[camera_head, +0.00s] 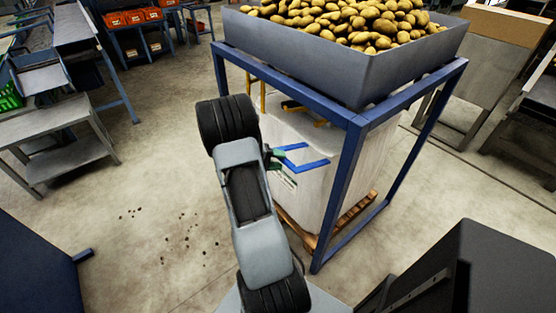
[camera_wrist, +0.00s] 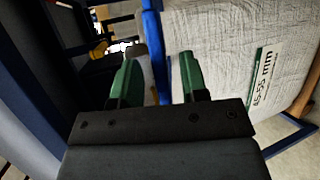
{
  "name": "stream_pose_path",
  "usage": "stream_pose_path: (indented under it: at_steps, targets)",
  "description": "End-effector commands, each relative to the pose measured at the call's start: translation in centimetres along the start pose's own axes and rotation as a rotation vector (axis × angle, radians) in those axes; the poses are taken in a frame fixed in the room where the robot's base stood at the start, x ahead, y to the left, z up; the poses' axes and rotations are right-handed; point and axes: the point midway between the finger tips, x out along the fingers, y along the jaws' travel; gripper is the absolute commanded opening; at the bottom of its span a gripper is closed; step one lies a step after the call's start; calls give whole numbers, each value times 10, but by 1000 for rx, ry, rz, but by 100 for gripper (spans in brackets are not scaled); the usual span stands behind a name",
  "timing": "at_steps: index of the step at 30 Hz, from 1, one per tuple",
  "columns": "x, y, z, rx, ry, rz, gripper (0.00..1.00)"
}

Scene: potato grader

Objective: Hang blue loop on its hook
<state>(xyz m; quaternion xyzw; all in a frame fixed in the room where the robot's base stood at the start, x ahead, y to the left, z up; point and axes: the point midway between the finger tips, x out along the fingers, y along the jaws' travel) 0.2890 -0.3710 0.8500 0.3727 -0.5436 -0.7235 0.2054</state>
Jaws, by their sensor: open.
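The blue loop (camera_head: 308,165) sticks out from the upper side of the white bulk bag (camera_head: 338,165), under the hopper frame. My gripper (camera_head: 275,157) is at the loop's left end, with green fingers. In the wrist view my gripper (camera_wrist: 157,78) is open, and a blue strip of the loop (camera_wrist: 154,42) passes between or just beyond its fingers; contact cannot be told. Yellow hook-like parts (camera_head: 300,110) show under the frame above the bag, and a yellow piece (camera_wrist: 100,49) shows at the upper left in the wrist view. Which hook belongs to the blue loop is unclear.
A grey hopper (camera_head: 350,68) full of potatoes stands on a blue frame (camera_head: 345,190), whose posts and top rail surround the bag. The bag stands on a wooden pallet (camera_head: 352,217). Grey benches (camera_head: 60,130) stand at left; the floor between is open, with some dark crumbs.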

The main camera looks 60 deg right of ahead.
Motion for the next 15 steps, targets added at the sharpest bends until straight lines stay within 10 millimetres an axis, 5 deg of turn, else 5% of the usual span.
stream_pose_path:
  at_steps: [8, 15]
  targets:
    - [1, 0, 0, 0, 0, 0, 40]
    - [1, 0, 0, 0, 0, 0, 17]
